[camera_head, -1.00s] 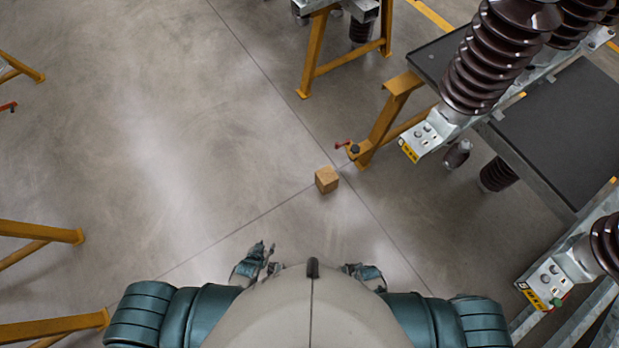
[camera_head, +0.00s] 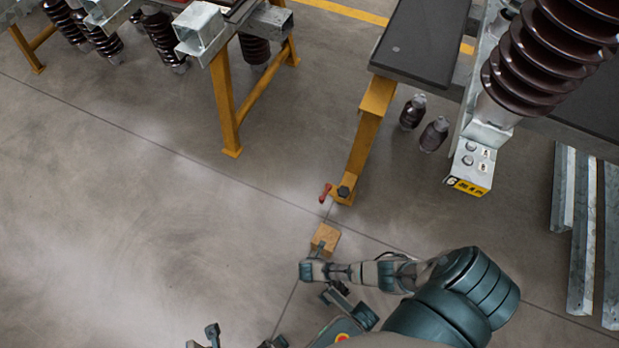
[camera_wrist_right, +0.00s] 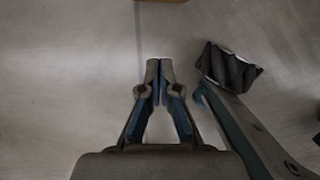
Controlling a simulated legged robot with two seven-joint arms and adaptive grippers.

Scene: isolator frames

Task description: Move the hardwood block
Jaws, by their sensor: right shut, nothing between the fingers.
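The hardwood block (camera_head: 328,236) is a small light-brown cube on the concrete floor, near the foot of a yellow trestle. In the right wrist view only a brown strip of it (camera_wrist_right: 160,1) shows at the top edge. My right gripper (camera_head: 319,250) reaches in from the right and overlaps the block's near side in the head view. In the right wrist view its fingertips (camera_wrist_right: 158,66) are together and empty, with floor showing between them and the block. Parts of my left gripper (camera_head: 243,338) show at the bottom edge, cut off, so its opening is unclear.
A yellow trestle leg (camera_head: 366,145) with a red-handled clamp (camera_head: 325,193) stands just beyond the block. A large brown insulator (camera_head: 540,60) and dark tabletop (camera_head: 420,40) are at upper right. Metal beams (camera_head: 585,240) lie at right. The floor on the left is clear.

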